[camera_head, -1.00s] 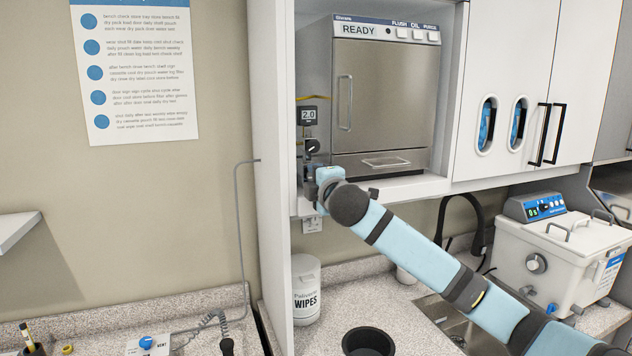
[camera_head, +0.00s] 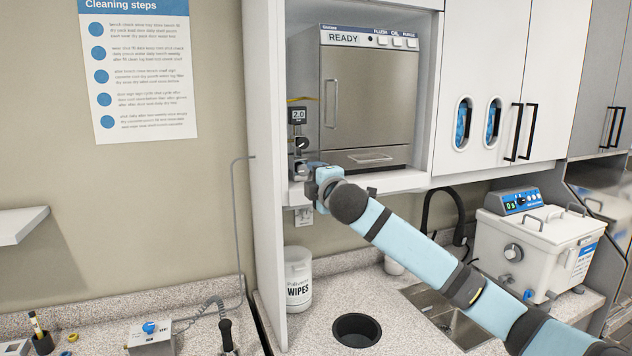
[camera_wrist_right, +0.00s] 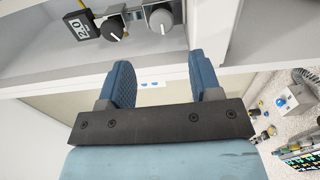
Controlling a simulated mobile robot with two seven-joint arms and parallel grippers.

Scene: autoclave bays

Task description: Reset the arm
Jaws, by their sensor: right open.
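My right arm comes in from the lower right of the head view. Its right gripper (camera_head: 308,176) is at the front edge of the wall cabinet's left shelf, just below a small knob (camera_head: 301,144) and a display reading 2.0 (camera_head: 298,116). In the wrist view the two blue fingers of the right gripper (camera_wrist_right: 160,75) are apart with nothing between them. Beyond the fingertips are a grey round knob (camera_wrist_right: 161,20), a second dark knob (camera_wrist_right: 112,28) and the display (camera_wrist_right: 80,26); the fingers look apart from them. My left gripper is not in view.
A steel autoclave reading READY (camera_head: 368,95) stands in the open cabinet bay, door closed. Below are a wipes tub (camera_head: 298,280), a round black counter opening (camera_head: 357,330), a sink (camera_head: 440,318) and a white bath unit (camera_head: 535,250). The cabinet's side panel (camera_head: 268,180) stands left of my gripper.

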